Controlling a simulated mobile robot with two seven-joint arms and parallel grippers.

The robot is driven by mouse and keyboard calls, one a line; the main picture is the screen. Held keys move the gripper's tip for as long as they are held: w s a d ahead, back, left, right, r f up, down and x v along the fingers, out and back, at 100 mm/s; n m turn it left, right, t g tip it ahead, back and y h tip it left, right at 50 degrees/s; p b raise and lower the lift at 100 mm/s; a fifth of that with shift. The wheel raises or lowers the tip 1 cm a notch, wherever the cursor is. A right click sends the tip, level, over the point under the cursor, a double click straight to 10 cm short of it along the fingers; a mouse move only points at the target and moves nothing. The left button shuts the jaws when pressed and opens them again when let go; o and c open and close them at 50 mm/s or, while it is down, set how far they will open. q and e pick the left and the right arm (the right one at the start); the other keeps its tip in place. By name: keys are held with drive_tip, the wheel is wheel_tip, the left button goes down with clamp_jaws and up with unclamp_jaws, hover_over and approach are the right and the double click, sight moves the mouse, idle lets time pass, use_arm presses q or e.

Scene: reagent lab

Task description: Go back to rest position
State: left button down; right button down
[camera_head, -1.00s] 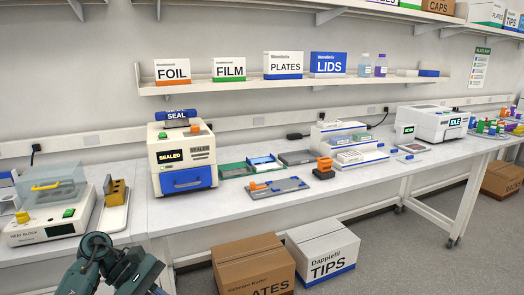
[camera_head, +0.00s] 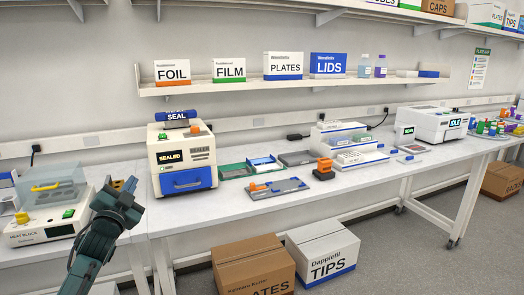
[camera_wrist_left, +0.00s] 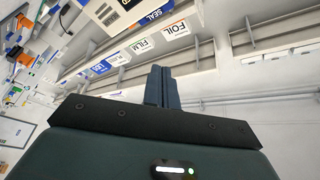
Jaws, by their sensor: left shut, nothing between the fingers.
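My left gripper (camera_head: 130,186) is raised at the lower left in the head view, in front of the bench between the heat block and the sealer. In the left wrist view its two fingers (camera_wrist_left: 162,87) are together with nothing between them. It holds nothing and appears apart from the bench items. It hides most of the yellow rack that stands beside the heat block (camera_head: 45,205). My right gripper does not show in either view.
The sealer (camera_head: 182,160), its screen reading SEALED, stands right of my left gripper. Plates and a grey tray (camera_head: 278,187) lie farther right on the bench (camera_head: 200,210). Bare bench lies before the sealer.

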use_arm(q)
drive_tip(key=s+d+f+n+g, duration=0.2)
drive_tip(key=s+f+n+g, duration=0.15)
drive_tip(key=f, duration=0.55)
drive_tip(key=s+d+f+n+g, duration=0.2)
drive_tip(key=s+d+f, duration=0.15)
drive_tip(key=f, duration=0.55)
drive_tip(key=s+d+f+g+h, duration=0.1)
drive_tip(key=s+d+f+h, duration=0.1)
drive_tip(key=s+d+f, duration=0.5)
drive_tip(key=s+d+f+g+h, duration=0.15)
drive_tip(key=s+f, duration=0.35)
drive_tip(key=s, duration=0.6)
drive_tip(key=s+d+f+g, duration=0.1)
drive_tip(key=s+d, duration=0.2)
drive_tip(key=s, duration=0.4)
drive_tip(key=s+d+f+g, duration=0.1)
drive_tip(key=s+d, duration=0.1)
drive_tip(key=s, duration=0.5)
drive_tip(key=shift+s+d+n+h, duration=0.15)
drive_tip(key=shift+d+n+h, duration=0.2)
drive_tip(key=shift+d, duration=0.05)
